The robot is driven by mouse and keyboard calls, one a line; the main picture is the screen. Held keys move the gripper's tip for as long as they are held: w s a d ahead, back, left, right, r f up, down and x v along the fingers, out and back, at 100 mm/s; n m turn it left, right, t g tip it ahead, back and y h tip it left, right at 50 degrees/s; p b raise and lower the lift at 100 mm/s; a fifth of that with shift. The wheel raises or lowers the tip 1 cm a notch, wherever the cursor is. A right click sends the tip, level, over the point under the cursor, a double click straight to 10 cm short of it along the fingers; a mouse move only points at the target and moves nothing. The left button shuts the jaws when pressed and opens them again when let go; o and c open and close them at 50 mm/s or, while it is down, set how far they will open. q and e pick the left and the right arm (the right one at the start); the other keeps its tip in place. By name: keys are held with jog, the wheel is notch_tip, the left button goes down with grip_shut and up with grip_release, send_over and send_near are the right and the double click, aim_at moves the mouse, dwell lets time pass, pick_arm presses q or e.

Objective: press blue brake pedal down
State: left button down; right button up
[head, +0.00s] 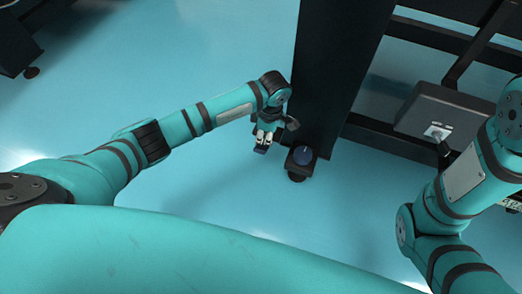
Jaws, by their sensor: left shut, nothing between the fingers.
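My left gripper (262,146) is shut and empty. In the picture it is just left of the blue piece, with a narrow gap between them, pointing down. Its height above the floor is hard to judge. My right arm shows at the right edge, but its gripper is not visible.
The wide dark table leg (335,70) rises behind the foot. A grey box (458,112) is on the dark frame at the right. Another dark stand (15,45) is at the upper left. The light blue floor (200,190) left of the foot is clear.

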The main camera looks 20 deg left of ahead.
aim_at(263, 149)
pick_arm(q)
jog(key=shift+a+f+b, duration=0.15)
jog(key=shift+f+b, duration=0.9)
jog(key=shift+f, duration=0.65)
jog(key=shift+f, duration=0.15)
notch_tip(263, 149, down, 3)
jog(key=shift+f+b, duration=0.15)
jog(key=shift+b, duration=1.1)
jog(key=shift+r, duration=0.2)
jog(key=shift+w+d+r+p, duration=0.2)
jog(key=shift+d+r, duration=0.1)
jog(key=shift+d, duration=0.45)
jog(key=shift+w+d+r+p, duration=0.15)
jog(key=shift+d+r, duration=0.1)
jog(key=shift+d, duration=0.45)
